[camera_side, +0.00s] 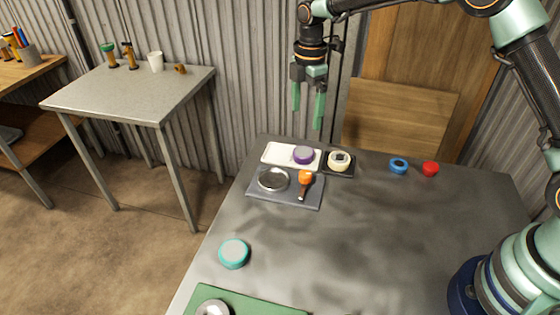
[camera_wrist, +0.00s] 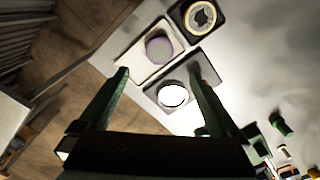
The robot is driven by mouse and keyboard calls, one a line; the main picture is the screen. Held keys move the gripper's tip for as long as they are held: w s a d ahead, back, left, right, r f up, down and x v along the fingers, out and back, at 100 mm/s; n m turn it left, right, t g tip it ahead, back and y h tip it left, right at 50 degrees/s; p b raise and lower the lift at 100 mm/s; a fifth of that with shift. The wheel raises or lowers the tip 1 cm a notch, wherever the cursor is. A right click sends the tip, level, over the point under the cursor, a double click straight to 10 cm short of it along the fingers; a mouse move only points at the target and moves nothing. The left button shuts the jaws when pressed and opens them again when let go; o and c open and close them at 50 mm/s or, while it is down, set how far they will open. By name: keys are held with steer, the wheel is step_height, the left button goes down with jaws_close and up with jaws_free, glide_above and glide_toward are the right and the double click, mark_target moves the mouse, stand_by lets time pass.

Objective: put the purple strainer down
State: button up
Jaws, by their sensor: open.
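The purple strainer (camera_side: 303,155) sits on the right part of a white tray (camera_side: 275,152) at the back of the dark table. It also shows in the wrist view (camera_wrist: 159,49), on the pale tray there. My gripper (camera_side: 308,110) hangs above the table's back edge, well clear of the strainer. Its two green fingers are apart with nothing between them. In the wrist view the fingers (camera_wrist: 158,76) stand to either side, with the trays beyond them.
A grey tray (camera_side: 258,196) holds a round metal dish (camera_side: 273,179) and an orange-headed tool (camera_side: 305,178). A cream ring (camera_side: 339,161) sits on a dark square at right. Blue (camera_side: 398,166), red (camera_side: 430,169) and teal (camera_side: 233,253) round pieces lie apart. The table's middle is clear.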

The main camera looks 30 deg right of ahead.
steer(key=s+d+r+m+t, duration=0.35)
steer(key=s+r+m, duration=0.5)
steer(key=r, duration=0.35)
steer(key=s+d+m+t, duration=0.2)
steer(key=s+d+m, duration=0.2)
steer(key=s+m, duration=0.5)
steer(key=s, duration=0.5)
steer(key=shift+s+d, duration=0.15)
steer(key=shift+s, duration=0.15)
